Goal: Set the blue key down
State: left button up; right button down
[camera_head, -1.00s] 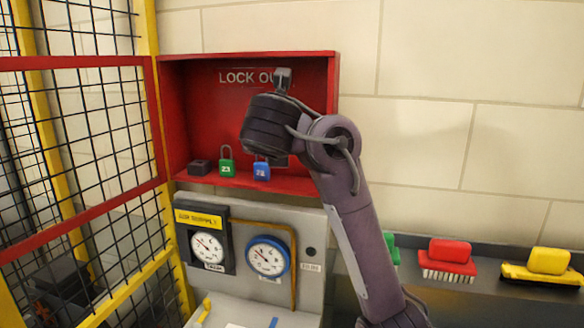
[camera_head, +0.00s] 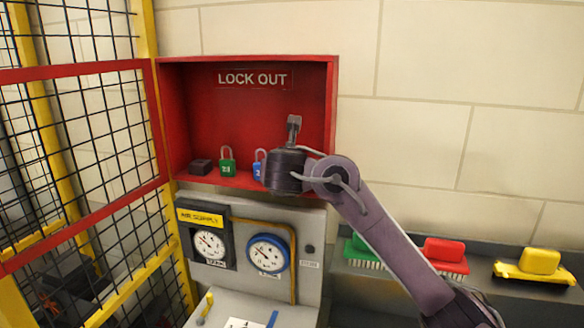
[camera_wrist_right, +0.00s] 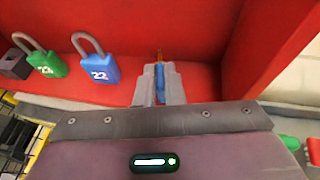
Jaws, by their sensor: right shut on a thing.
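In the right wrist view, my right gripper (camera_wrist_right: 160,88) is shut on the blue key (camera_wrist_right: 160,76), whose brass-coloured tip points away toward the back of the red lockout box (camera_wrist_right: 200,30). The key is over or at the box's floor, right of the blue padlock 22 (camera_wrist_right: 98,69); I cannot tell whether it touches the floor. In the head view, my right wrist covers the fingers and key and partly hides the blue padlock. My left gripper is not in view.
A green padlock 23 (camera_head: 227,168) and a small dark block (camera_head: 200,167) stand left of the blue padlock. The box's right wall (camera_wrist_right: 285,35) is close to my gripper. Gauges (camera_head: 268,253) sit below. Brushes (camera_head: 443,255) lie on the right ledge.

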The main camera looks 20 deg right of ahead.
jog(key=shift+a+f, duration=0.1)
jog(key=c, duration=1.5)
grip_release()
jog(key=shift+c, duration=0.2)
jog(key=shift+r, duration=0.2)
jog(key=b+v, duration=0.1)
jog(key=v, duration=1.1)
jog(key=shift+f, duration=0.1)
jog(key=shift+s+f, duration=0.1)
jog(key=shift+f, duration=0.05)
